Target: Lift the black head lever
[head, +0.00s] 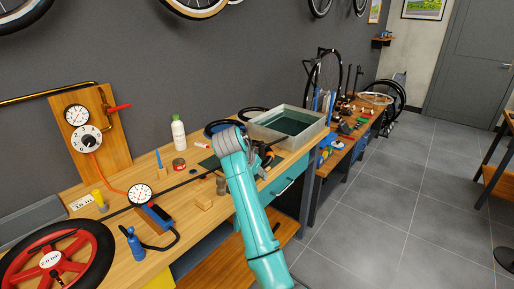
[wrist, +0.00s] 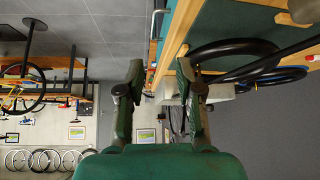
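I cannot pick out the black head lever for sure in either view. A blue block (head: 157,214) with a dark top lies near a round white gauge (head: 140,194); any lever on these is too small to tell. My gripper (wrist: 158,77) is open and empty in the wrist view, its two dark fingers apart. In the head view my teal arm hides most of it, right of these parts.
A gauge board (head: 111,148) stands at the left wall.

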